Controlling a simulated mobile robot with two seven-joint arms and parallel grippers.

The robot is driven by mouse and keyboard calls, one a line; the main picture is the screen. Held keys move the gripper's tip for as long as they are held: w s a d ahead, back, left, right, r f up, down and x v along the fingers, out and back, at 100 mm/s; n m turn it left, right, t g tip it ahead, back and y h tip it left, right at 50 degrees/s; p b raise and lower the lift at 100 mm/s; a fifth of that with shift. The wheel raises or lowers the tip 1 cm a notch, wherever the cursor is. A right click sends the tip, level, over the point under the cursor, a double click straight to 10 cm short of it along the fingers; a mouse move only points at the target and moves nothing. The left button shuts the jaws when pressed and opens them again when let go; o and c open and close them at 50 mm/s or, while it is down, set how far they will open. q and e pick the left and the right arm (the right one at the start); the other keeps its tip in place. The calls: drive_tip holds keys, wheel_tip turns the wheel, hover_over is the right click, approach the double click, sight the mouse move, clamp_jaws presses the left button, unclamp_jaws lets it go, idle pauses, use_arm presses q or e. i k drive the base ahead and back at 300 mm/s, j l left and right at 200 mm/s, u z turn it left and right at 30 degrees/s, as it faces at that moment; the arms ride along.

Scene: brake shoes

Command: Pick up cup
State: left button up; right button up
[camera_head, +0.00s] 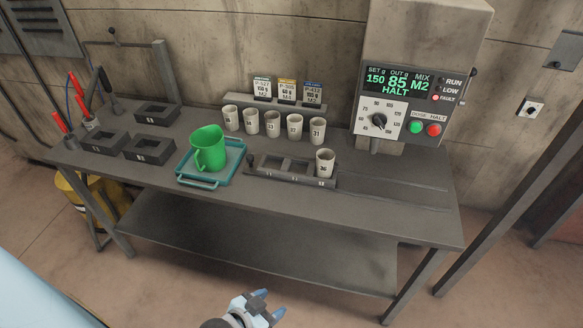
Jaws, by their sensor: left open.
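Several pale cups stand in a row at the back of the grey workbench (380,205); one of them, at the right end of the row, is marked 31 (317,131). Another pale cup (325,163) stands in the right slot of a dark slotted holder (262,165) in front of the row. The other slots of the holder look empty. My left gripper (269,305) is at the bottom of the view, in front of and below the bench edge, well apart from the cups. Its two blue-tipped fingers are apart with nothing between them. My right gripper is not in view.
A green jug (209,149) stands on a teal tray (232,172) left of the holder. Dark square bins (149,149) and red-handled tools (61,123) are at the left. A control box (416,95) reading HALT stands at the right. The bench's right front is clear.

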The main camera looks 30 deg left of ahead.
sight(326, 158)
drive_tip(key=u, duration=1.45)
drive_tip(key=z, duration=0.25)
drive_tip(key=i+j+z, duration=0.25)
drive_tip(key=j+z, duration=0.5)
drive_tip(key=j, duration=0.2)
drive_tip(key=i+j, duration=0.1)
drive_tip(key=j, duration=0.5)
drive_tip(key=i+j+z, duration=0.1)
drive_tip(key=j, duration=0.45)
drive_tip(key=i+j, duration=0.1)
drive_tip(key=j, duration=0.5)
